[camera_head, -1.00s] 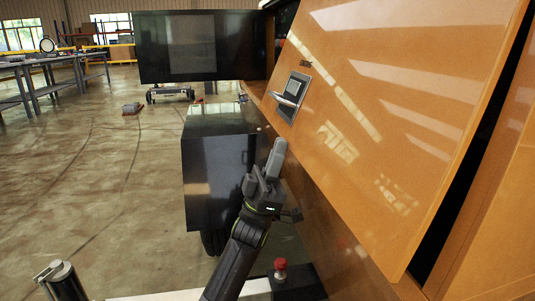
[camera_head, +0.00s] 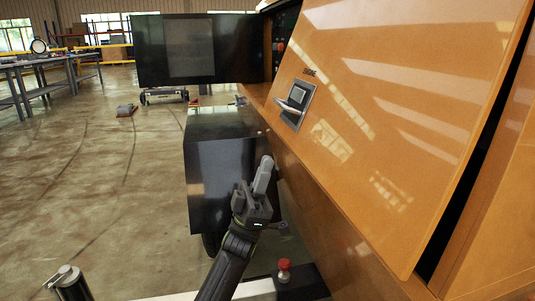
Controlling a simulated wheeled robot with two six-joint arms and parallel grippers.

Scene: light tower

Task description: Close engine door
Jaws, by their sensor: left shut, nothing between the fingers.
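The orange engine door (camera_head: 400,110) fills the right of the head view. It stands ajar, with a dark gap along its right edge. A metal latch handle (camera_head: 295,102) sits near its left edge, under the small word "ENGINE". My left gripper (camera_head: 265,172) is shut and empty. My right gripper is not in view.
A black open panel (camera_head: 190,48) stands at the back left, beside a dark opening with controls. A black box (camera_head: 215,165) is behind my left gripper. A red knob (camera_head: 284,264) is at the bottom.

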